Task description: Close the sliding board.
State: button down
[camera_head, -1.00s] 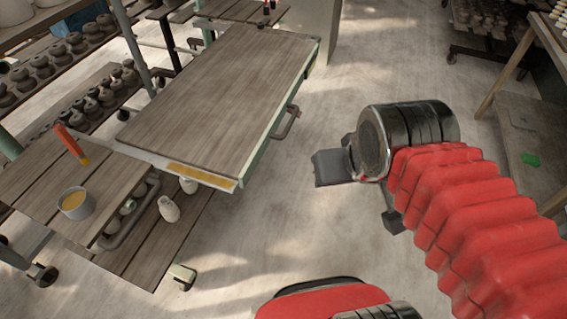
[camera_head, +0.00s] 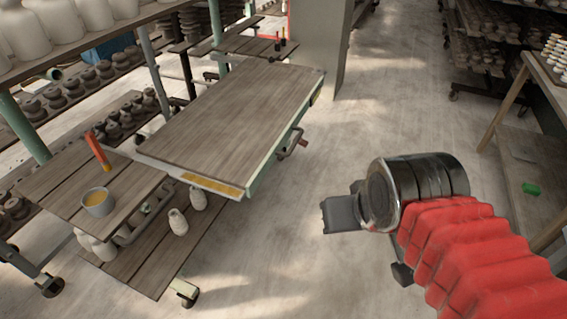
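The sliding board (camera_head: 236,118) is a wide wooden panel with a pale green metal edge, a yellow strip on its near end and a bar handle (camera_head: 293,142) on its right side. It sticks out over the floor to the right of the shelving. My gripper (camera_head: 324,216) is at the end of my red-sleeved arm, to the right of the board's near corner and apart from it. Its dark fingers show edge-on, and I cannot tell whether they are open or shut. Nothing is visible held in them.
White bottles (camera_head: 178,221) stand below. Racks of pots line the left. A wooden table (camera_head: 527,170) stands right. The floor between is clear.

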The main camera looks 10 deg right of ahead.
aim_at(226, 141)
jog(key=u, duration=0.6)
jog(key=i, duration=1)
jog(key=u, duration=0.15)
